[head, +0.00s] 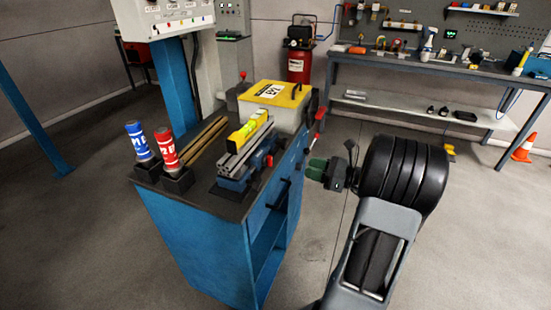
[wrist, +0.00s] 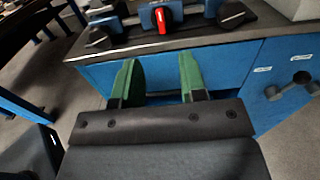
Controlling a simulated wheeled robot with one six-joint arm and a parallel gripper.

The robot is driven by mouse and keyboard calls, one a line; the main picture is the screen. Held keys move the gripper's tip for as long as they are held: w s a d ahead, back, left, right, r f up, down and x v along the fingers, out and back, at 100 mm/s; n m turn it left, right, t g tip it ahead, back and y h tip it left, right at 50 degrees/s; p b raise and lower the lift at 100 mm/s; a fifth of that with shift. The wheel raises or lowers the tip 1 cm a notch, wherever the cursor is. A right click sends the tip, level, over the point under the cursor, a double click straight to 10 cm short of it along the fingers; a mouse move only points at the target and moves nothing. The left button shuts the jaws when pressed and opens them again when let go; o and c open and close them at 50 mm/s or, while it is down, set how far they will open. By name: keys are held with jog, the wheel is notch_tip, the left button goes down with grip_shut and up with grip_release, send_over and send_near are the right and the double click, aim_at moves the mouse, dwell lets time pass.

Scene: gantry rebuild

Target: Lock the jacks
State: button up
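My gripper (head: 318,168) has green fingers and is to the right of the blue bench. In the wrist view its fingers (wrist: 160,82) are apart with nothing between them, in front of the bench's blue side. No part is clearly marked as a jack. A blue fixture (head: 238,170) on the bench top carries a grey slotted rail (head: 246,147) with a yellow level (head: 247,128) on it. The wrist view shows blue blocks with black knobs (wrist: 235,14) and a red lever (wrist: 161,20) near the bench edge. The lever's lock state cannot be told.
Blue (head: 139,141) and red (head: 167,149) labelled cylinders stand at the bench's left. A yellow-lidded box (head: 273,92) sits at its back. A red-handled lever (head: 320,113) stands up by the right side. A workbench (head: 440,65) is behind; the floor between is clear.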

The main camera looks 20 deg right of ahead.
aim_at(268, 160)
jog(key=x, duration=1.2)
jog(key=shift+w+a, duration=0.2)
grip_shut()
